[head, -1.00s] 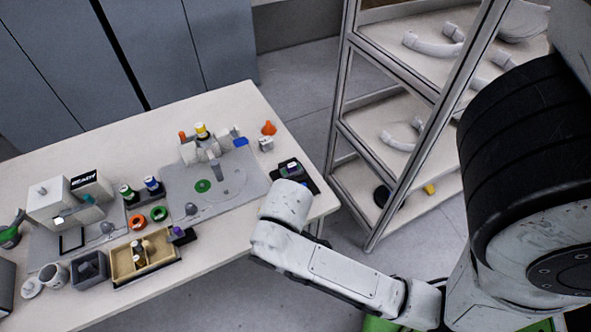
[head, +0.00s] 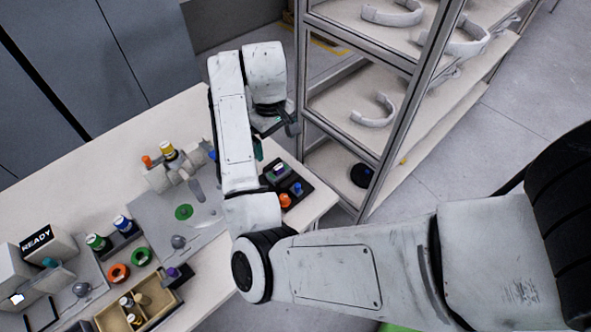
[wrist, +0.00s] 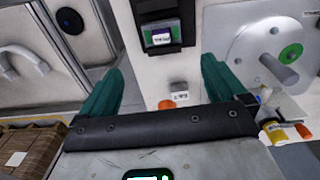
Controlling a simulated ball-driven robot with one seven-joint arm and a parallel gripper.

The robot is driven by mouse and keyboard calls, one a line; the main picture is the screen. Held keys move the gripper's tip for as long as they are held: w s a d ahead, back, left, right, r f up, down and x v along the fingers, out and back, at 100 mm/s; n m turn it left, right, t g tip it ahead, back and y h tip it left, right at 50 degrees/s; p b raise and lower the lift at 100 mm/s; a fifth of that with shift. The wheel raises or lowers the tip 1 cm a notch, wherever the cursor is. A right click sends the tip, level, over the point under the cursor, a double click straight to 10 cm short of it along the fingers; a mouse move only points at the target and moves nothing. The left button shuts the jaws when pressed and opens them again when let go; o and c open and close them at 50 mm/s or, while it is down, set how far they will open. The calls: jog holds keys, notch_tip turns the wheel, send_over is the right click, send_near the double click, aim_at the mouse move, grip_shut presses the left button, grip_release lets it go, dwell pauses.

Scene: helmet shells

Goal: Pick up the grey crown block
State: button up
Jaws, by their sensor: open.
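In the head view my arm hides that spot. My gripper (wrist: 161,68), with two green fingers, is open and empty above the table. In the head view my gripper (head: 272,136) hangs over the table's right end, partly hidden by my wrist.
An orange cone (wrist: 166,104) stands close beside the block. A black tray (head: 268,181) with a small device and knobs lies at the table's right end. A grey plate (head: 150,205) with a green disc lies left of my arm. A metal-framed shelf (head: 305,100) stands just beyond the table.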

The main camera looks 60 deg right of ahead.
aim_at(278, 166)
notch_tip(278, 166, down, 4)
jog(key=shift+s+r+b, duration=0.15)
jog(key=shift+r+b, duration=0.05)
jog(key=shift+b, duration=0.8)
notch_tip(278, 166, down, 2)
jog(key=shift+s+a+f+p, duration=0.1)
jog(key=shift+s+f+p, duration=0.1)
jog(key=shift+f, duration=1.15)
jog(key=shift+s+a+f+p, duration=0.1)
jog(key=shift+f+p, duration=0.1)
jog(key=shift+f, duration=1.1)
jog(key=shift+c, duration=0.2)
jog(key=c, duration=1.1)
jog(key=shift+r, duration=0.1)
